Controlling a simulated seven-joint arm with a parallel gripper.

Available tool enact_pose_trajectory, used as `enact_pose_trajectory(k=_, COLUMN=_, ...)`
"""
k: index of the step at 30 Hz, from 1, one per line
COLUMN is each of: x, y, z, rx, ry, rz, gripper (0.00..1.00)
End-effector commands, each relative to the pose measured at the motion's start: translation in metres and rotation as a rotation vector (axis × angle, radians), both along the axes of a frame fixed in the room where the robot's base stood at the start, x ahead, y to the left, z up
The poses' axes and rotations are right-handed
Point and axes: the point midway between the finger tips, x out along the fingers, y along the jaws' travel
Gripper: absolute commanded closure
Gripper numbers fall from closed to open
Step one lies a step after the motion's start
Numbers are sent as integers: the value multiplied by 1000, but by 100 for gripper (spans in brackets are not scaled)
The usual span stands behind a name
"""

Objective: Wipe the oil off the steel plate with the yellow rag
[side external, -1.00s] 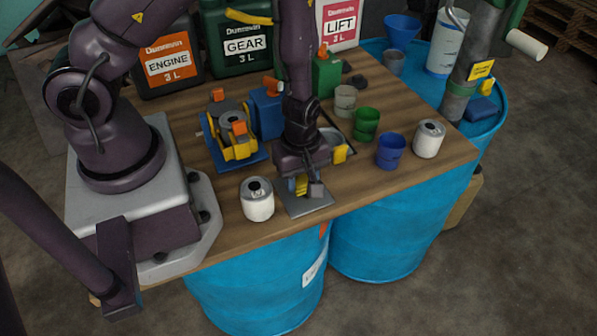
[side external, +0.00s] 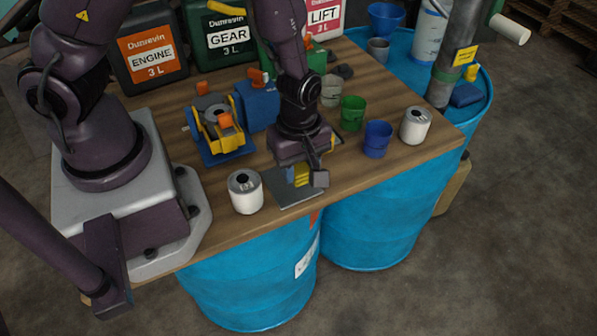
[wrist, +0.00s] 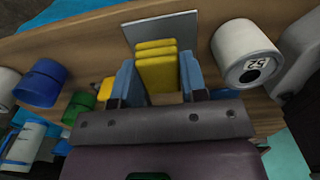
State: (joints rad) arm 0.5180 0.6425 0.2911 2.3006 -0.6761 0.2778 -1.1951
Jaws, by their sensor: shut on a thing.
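The steel plate (side external: 280,198) is a flat grey sheet at the front edge of the wooden bench; in the wrist view (wrist: 145,32) it lies just beyond the rag. The yellow rag (side external: 297,176) is a folded block, seen in the wrist view as yellow layers (wrist: 157,70) between two blue-grey fingers. My gripper (wrist: 158,82) is shut on it. In the side view my gripper (side external: 303,177) points down over the plate's right part. I cannot tell whether the rag touches the plate. No oil can be made out on the visible plate surface.
A white can (side external: 245,192) stands close left of the plate. Right of my gripper stand a green cup (side external: 352,114), a blue cup (side external: 377,139) and another white can (side external: 415,126). A blue-yellow machine (side external: 218,132) stands behind left. Blue drums (side external: 250,285) support the bench.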

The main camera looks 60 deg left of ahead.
Motion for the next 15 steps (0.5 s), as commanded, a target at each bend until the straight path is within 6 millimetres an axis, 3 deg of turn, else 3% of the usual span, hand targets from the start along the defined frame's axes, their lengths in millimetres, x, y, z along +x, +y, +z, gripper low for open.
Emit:
enact_pose_trajectory(k=7, x=0, y=0, z=22, rx=-1, ry=-2, rz=0, gripper=86)
enact_pose_trajectory(k=15, x=0, y=0, z=29, rx=0, ry=1, rz=2, gripper=86)
